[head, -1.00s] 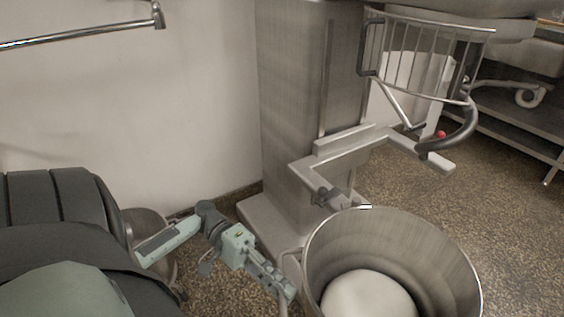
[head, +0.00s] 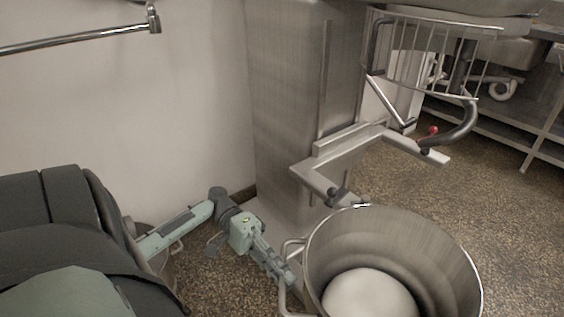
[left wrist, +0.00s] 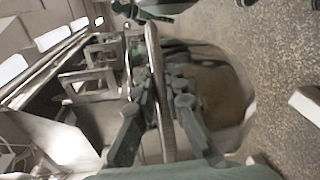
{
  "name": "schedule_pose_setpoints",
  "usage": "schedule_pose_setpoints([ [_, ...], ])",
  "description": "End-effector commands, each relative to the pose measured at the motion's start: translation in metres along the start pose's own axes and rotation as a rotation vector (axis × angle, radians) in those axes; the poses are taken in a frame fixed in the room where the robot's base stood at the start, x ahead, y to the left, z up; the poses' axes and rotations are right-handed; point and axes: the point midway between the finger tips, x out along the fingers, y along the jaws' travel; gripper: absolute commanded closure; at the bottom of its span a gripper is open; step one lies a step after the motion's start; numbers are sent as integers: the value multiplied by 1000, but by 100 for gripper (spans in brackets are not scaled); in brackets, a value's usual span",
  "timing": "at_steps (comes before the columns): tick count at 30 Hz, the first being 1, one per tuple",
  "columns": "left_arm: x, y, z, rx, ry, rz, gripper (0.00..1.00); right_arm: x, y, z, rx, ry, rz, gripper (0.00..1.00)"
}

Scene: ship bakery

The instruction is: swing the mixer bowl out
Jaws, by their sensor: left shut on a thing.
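The steel mixer bowl (head: 440,245) stands upright in the lower right of the head view, with a pale mass of dough (head: 368,296) inside. It sits in front of the mixer's bowl support (head: 322,168), its back rim close to the clamp on the support's left arm. The support's right arm stands free of it. My left gripper (head: 284,278) is at the bowl's left side, shut on the bowl's looped side handle (head: 289,247). In the left wrist view the handle bar (left wrist: 153,45) runs between the fingers (left wrist: 158,92). My right gripper is out of view.
The mixer column (head: 285,110) rises behind the bowl, with a wire guard (head: 435,55) and a curved lever with a red knob (head: 433,130) at its right. A wall rail (head: 80,37) is at upper left. Speckled floor (head: 510,220) is clear to the right.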

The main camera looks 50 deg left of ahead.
Motion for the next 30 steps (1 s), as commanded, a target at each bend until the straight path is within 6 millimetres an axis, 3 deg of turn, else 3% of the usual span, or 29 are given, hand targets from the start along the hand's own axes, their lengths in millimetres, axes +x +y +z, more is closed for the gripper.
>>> schedule_pose_setpoints([
  [13,-1,1,-2,3,4,0,100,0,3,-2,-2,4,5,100],
  [14,-1,1,-3,3,4,0,87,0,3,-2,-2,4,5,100],
  [18,-1,1,-2,3,3,0,69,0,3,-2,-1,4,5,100],
  [30,-7,0,-1,1,0,-1,68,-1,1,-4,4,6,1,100],
])
